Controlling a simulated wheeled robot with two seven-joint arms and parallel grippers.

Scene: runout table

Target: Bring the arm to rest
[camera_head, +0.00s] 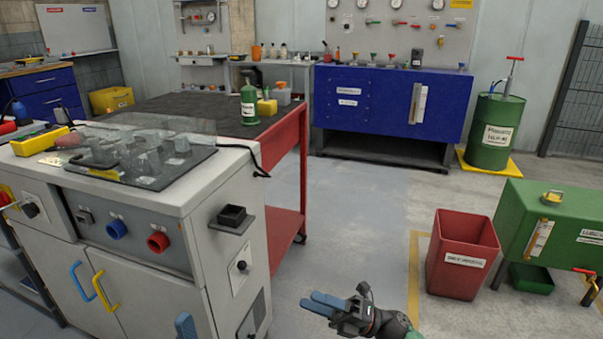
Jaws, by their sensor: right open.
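My right gripper (322,304) shows at the bottom centre of the head view, with blue-grey fingers pointing left. It is open and empty, with nothing between the fingers. It is over the bare floor, to the right of the white machine cabinet (168,282) and apart from it. The arm behind it comes in from the bottom edge, and most of it is out of the frame.
A red bin (460,270) and a green tank (550,222) stand to the right. A red workbench (290,190) stands behind the cabinet, with a green bottle (249,104) on it. A blue cabinet (385,105) is at the back. The floor (360,215) between is clear.

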